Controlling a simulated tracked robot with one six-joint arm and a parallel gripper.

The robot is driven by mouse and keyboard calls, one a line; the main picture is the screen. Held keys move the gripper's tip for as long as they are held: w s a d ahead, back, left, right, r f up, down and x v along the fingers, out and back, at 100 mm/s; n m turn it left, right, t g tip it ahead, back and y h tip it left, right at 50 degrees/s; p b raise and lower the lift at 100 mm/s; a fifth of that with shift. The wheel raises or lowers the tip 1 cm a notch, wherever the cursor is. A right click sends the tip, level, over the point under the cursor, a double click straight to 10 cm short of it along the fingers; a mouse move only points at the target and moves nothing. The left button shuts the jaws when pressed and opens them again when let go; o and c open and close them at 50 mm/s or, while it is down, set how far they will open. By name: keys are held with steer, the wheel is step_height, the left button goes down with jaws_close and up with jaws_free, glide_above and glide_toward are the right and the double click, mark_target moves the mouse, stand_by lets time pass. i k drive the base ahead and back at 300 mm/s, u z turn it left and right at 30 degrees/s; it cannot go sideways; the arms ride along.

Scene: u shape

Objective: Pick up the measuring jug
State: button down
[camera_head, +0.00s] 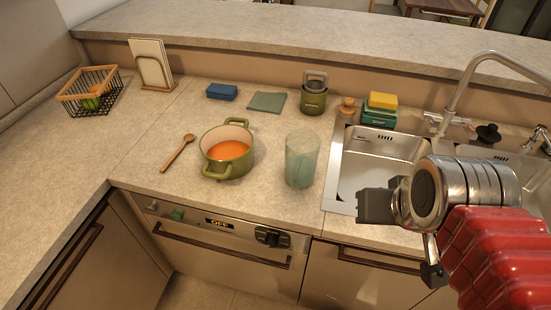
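The measuring jug (301,160) looks like a clear, pale blue-green plastic vessel. It stands upright on the counter between the green pot and the sink. My gripper (405,238) is at the lower right, in front of the sink and to the right of the jug, apart from it. One dark finger points left and another dark part hangs below. The silver wrist hides the space between the fingers, so I cannot see whether it is open or shut. Nothing shows held in it.
A green pot (227,152) with orange soup stands left of the jug, beside a wooden spoon (178,152). A green cloth (267,102), blue block (222,91) and green canister (313,97) lie behind. The sink (372,150) and tall faucet (462,85) are right.

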mark_target(302, 146)
steer(key=u, duration=0.55)
steer(key=k, duration=1.3)
steer(key=u, duration=0.95)
steer(key=i, duration=1.65)
steer(key=z, duration=0.7)
